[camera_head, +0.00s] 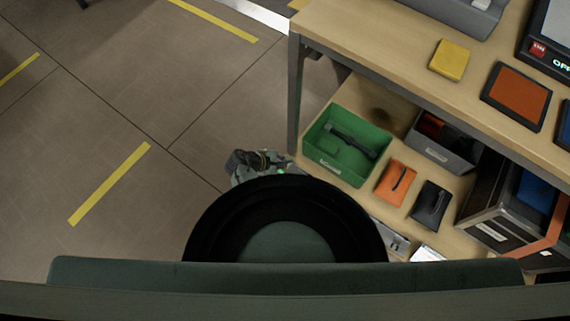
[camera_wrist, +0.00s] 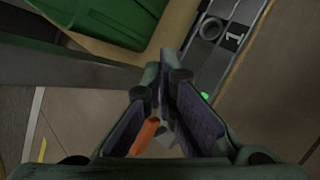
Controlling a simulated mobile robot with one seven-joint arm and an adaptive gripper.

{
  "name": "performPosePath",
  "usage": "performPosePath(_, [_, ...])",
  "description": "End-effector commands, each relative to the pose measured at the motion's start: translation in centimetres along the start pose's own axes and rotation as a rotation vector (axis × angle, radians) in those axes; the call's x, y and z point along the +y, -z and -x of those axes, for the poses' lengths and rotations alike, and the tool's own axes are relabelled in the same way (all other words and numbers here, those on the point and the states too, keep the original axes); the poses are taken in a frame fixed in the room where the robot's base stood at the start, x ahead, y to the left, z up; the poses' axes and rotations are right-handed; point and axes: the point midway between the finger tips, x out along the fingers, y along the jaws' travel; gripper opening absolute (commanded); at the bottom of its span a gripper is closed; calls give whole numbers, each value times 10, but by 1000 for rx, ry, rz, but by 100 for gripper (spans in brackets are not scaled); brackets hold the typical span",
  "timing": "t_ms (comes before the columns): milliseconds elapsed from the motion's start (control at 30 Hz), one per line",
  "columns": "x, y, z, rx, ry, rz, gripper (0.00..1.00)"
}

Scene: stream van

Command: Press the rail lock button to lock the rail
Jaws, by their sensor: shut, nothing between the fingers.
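My gripper (camera_wrist: 168,75) is shut in the wrist view, its fingertips close together, with nothing seen held at the tips. The fingertips are near the edge of a grey rail-like strip (camera_wrist: 238,14), which carries a dark ring (camera_wrist: 211,28) and a label "1". A small green light (camera_wrist: 205,97) glows right of the fingers; it also shows in the head view (camera_head: 281,171). An orange piece (camera_wrist: 147,135) shows between the finger bases. I cannot tell which part is the rail lock button. In the head view my own arm hides most of the gripper.
A green bin (camera_head: 317,157) stands on the lower shelf, near the gripper; it also shows in the wrist view (camera_wrist: 120,20). An orange case (camera_head: 396,183) and a black case (camera_head: 431,206) lie to its right. A table leg (camera_head: 294,95) is close. The floor at left is clear.

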Motion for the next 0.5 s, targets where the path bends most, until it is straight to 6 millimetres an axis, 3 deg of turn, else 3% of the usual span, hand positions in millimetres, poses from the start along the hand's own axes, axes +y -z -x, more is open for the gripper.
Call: performPosePath(500, [-4, 4, -5, 0, 0, 0, 0])
